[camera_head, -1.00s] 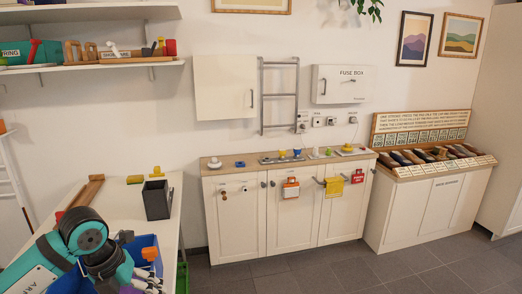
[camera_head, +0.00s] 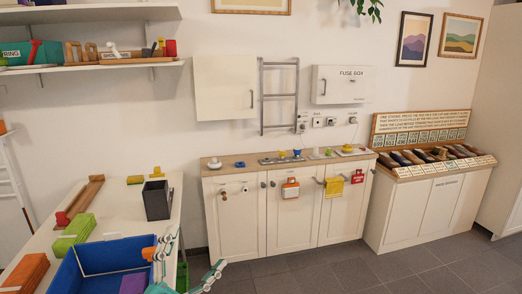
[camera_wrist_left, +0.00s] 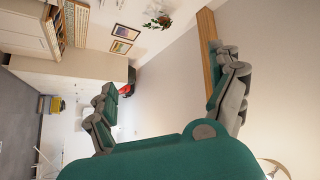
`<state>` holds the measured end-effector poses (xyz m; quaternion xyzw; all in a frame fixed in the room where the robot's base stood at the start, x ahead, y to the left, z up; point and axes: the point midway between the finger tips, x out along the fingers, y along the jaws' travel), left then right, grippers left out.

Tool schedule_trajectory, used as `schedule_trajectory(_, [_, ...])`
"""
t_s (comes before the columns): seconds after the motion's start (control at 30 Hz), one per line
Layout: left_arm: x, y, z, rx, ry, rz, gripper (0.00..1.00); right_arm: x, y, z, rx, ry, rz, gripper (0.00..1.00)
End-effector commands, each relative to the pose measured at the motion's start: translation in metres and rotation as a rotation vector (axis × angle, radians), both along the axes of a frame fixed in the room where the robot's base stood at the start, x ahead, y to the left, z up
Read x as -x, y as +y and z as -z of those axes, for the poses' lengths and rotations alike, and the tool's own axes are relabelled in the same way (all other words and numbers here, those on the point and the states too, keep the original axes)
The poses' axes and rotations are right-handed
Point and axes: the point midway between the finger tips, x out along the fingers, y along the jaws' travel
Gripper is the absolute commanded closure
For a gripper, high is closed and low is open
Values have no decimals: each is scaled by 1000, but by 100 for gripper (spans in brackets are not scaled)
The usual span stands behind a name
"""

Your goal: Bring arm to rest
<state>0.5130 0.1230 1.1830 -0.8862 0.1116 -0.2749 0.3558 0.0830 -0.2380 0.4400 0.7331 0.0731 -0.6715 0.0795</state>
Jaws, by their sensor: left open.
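My left gripper (camera_head: 196,250) is at the bottom of the head view, beside the right edge of the table. Its grey and teal fingers are spread apart and hold nothing. In the left wrist view the same gripper (camera_wrist_left: 164,72) is open, with only the far room and wall between its fingers. Most of my left arm is outside the head view. My right gripper is in neither view.
On the white table (camera_head: 112,228) are a blue bin (camera_head: 80,268) with a purple item (camera_head: 134,283), a green box (camera_head: 74,234), an orange box (camera_head: 25,273), a wooden rail (camera_head: 85,195) and a dark container (camera_head: 156,200). Open floor (camera_head: 340,271) lies right.

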Motion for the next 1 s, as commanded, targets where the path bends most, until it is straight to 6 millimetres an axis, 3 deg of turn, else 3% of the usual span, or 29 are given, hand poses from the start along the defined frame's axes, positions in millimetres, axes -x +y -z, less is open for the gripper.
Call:
schedule_trajectory(0.1, [0,57,70,206,336,-248,8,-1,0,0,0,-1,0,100])
schedule_trajectory(0.2, [22,87,137,305,624,-402,8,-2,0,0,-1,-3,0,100])
schedule_trajectory(0.3, [59,101,198,357,897,-510,8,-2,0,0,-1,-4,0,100])
schedule_trajectory(0.4, [99,104,241,378,1120,-571,8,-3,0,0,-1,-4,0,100])
schedule_trajectory(0.6, [168,98,290,380,1441,-620,8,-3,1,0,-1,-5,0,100])
schedule_trajectory(0.87, [247,82,319,353,1765,-619,8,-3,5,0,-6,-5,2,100])
schedule_trajectory(1.0, [238,81,367,342,1786,-625,8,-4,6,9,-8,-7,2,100])
